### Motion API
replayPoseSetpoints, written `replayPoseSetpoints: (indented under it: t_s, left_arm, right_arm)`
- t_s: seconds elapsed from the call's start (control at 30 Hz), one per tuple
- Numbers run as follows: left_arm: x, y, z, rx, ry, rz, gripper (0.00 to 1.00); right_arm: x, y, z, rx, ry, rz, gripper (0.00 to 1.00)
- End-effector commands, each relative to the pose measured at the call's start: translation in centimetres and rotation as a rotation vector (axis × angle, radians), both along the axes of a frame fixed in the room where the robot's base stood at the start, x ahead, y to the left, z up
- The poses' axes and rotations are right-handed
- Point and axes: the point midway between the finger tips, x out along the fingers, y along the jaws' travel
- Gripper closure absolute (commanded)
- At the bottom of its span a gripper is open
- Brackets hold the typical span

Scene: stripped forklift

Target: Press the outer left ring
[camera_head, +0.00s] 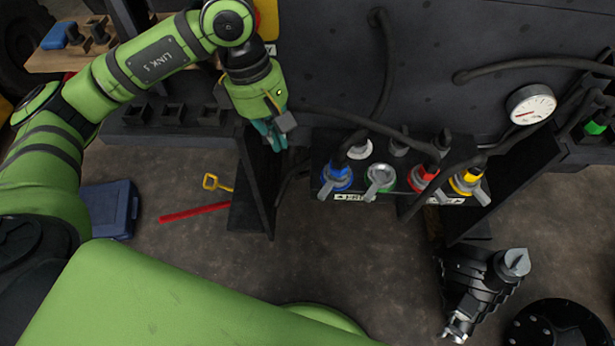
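A row of hose couplings with coloured rings sits on a dark block (350,197) right of centre. The outer left ring (337,178) is blue, with a grey lever pointing down and a black hose above. To its right are a green ring with a grey cap (380,180), a red ring (423,178) and a yellow ring (467,181). My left gripper (275,140) points down, up and left of the blue ring and apart from it. Its teal fingers look close together, but their opening is unclear. No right gripper shows.
Black hoses cross above the couplings. A pressure gauge (531,105) is at the right. A blue case (110,208) and a red bar (195,212) lie on the floor.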

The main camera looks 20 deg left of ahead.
Motion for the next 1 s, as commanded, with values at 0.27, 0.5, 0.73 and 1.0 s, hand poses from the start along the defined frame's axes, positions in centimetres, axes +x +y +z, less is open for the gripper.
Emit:
replayPoseSetpoints:
  t_s: [0.27,0.5,0.73,1.0]
  left_arm:
    - [-0.5,-1.2,-4.6,0.0,0.007,-0.001,1.0]
    - [-0.8,-2.4,-9.5,-0.002,0.005,-0.001,1.0]
    - [-1.4,-5.5,-9.0,-0.004,0.001,-0.003,1.0]
    - [-1.6,-6.2,-9.2,-0.002,-0.001,-0.001,1.0]
  right_arm:
    - [0.0,0.0,1.0,0.001,0.0,0.0,0.6]
    - [0.0,0.1,1.8,0.002,0.0,0.0,0.6]
    - [0.0,0.4,3.4,0.005,0.001,0.0,0.6]
    - [0.0,0.4,3.5,0.005,0.001,0.0,0.6]
